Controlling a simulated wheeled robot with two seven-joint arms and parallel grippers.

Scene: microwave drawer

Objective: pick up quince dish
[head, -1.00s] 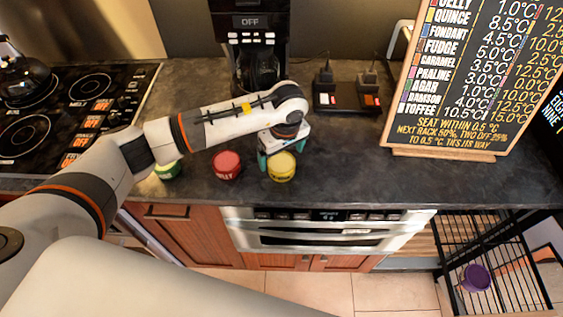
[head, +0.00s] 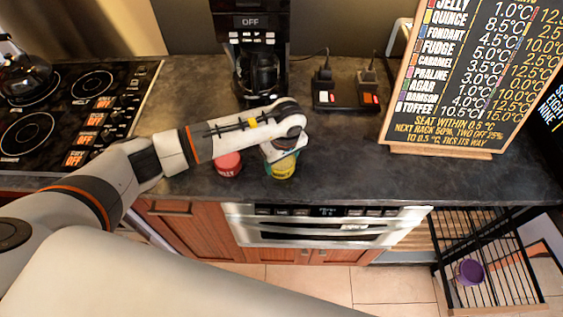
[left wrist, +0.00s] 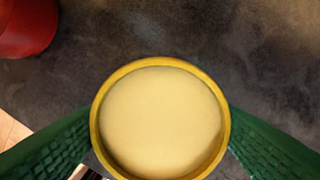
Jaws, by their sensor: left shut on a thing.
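The yellow dish (head: 284,171), which matches the yellow swatch beside QUINCE on the board, is at the counter's front part, above the drawer microwave. My left gripper (head: 280,158) comes down over it from above and is shut on it. In the left wrist view the dish's round pale-yellow top with a darker rim (left wrist: 160,118) sits between the two green fingers, which touch its left and right sides. I cannot tell whether it is lifted off the counter. My right gripper is not in view.
A red dish (head: 228,164) stands just left of the yellow one, close to my left forearm. A coffee maker (head: 261,70) stands behind. The menu board (head: 465,85) is at right. A purple dish (head: 470,272) lies in the wire rack (head: 505,290). The counter right of the gripper is clear.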

